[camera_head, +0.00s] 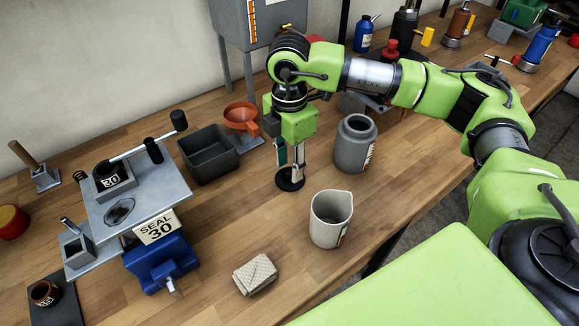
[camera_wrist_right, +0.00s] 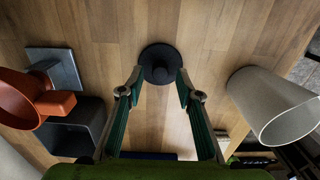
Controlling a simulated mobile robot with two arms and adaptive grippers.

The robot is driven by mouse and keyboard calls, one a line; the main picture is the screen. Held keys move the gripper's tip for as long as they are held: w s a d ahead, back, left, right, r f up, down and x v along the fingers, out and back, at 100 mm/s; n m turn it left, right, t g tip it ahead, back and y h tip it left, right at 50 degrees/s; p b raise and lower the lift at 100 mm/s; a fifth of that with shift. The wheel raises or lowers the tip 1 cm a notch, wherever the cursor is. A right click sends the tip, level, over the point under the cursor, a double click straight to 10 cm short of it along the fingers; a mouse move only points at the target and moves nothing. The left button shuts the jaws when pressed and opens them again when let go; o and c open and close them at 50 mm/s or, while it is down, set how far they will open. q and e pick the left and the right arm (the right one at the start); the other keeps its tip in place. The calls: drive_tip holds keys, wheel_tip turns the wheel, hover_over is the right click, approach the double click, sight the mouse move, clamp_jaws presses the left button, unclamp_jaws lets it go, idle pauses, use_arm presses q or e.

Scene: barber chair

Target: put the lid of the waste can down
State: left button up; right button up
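The lid (camera_head: 290,182) is a round black disc with a knob, lying flat on the wooden bench as far as I can see. It also shows in the right wrist view (camera_wrist_right: 160,56), knob towards the camera. My right gripper (camera_head: 291,165) points straight down over the lid. Its fingers are spread, with the knob between the fingertips; a gap shows on each side. The grey waste can (camera_head: 351,151) stands upright to the right of the lid, its mouth uncovered, a label on its side. My left gripper is out of view.
A pale jug (camera_head: 331,222) stands close in front of the lid. A dark square bin (camera_head: 207,158) and an orange funnel (camera_head: 241,117) are to the left. A folded cloth (camera_head: 255,274) and a steel fixture with a "SEAL 30" sign (camera_head: 157,228) are nearer.

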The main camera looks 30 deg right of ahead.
sight(289, 171)
wheel_tip(289, 171, up, 11)
drive_tip(key=b, duration=0.1)
drive_tip(key=shift+f, duration=0.2)
idle(0.4)
